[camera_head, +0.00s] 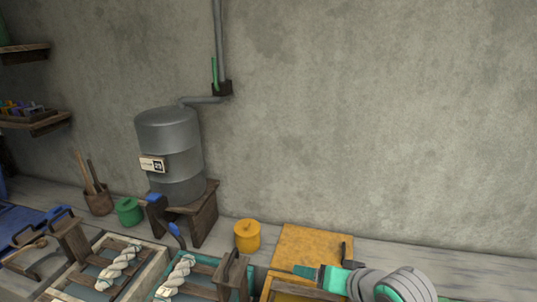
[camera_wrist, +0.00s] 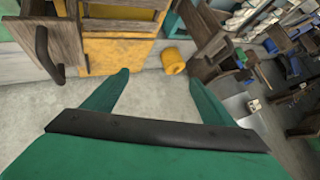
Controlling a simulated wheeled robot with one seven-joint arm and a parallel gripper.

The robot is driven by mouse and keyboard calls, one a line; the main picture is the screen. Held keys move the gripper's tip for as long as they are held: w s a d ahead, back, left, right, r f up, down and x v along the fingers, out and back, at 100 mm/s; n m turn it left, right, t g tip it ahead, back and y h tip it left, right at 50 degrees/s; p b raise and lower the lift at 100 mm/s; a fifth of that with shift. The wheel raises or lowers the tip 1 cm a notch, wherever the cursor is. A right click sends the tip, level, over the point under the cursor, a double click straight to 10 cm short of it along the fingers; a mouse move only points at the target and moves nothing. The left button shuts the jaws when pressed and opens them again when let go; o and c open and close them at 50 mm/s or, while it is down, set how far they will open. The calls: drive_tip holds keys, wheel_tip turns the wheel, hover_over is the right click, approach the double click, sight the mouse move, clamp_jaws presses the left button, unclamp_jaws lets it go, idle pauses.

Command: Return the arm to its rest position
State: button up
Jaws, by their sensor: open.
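My gripper (camera_wrist: 159,76) is open in the wrist view, with its two green fingers spread and nothing between them. In the head view my green and grey arm comes in at the lower right. There the gripper (camera_head: 309,273) is over the front of a yellow-topped wooden box (camera_head: 316,244). In the wrist view the yellow box (camera_wrist: 118,55) with its wooden drawers lies beyond the fingers. I cannot tell whether the gripper touches it.
A yellow lidded pot (camera_head: 247,237) stands left of the box. A metal tank (camera_head: 170,150) sits on a wooden stand (camera_head: 203,219). A green pot (camera_head: 130,212) and wooden trays with white twisted skeins (camera_head: 120,266) are farther left. The wall above my arm is bare.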

drive_tip(key=w+a+m+t+y, duration=0.1)
drive_tip(key=w+a+t, duration=0.15)
drive_tip(key=a, duration=0.35)
drive_tip(key=w+a+m+t+y, duration=0.1)
drive_tip(key=w+a+t+y, duration=0.1)
drive_tip(key=a+t, duration=0.3)
drive_tip(key=s+a+f+m+t+h, duration=0.1)
drive_tip(key=s+a+f+m+h, duration=0.4)
drive_tip(key=f, duration=0.4)
drive_tip(key=s+f+h, duration=0.2)
drive_tip(key=s+f, duration=0.5)
drive_tip(key=s, duration=0.3)
drive_tip(key=s+d+f+n, duration=0.1)
drive_tip(key=s+n, duration=0.3)
drive_tip(key=s, duration=0.8)
drive_tip(key=s+d+f+n+g, duration=0.1)
drive_tip(key=s+n, duration=0.3)
drive_tip(key=s, duration=0.8)
drive_tip(key=shift+s+d+f+n, duration=0.3)
drive_tip(key=shift+d+f, duration=0.2)
drive_tip(key=shift+d, duration=0.15)
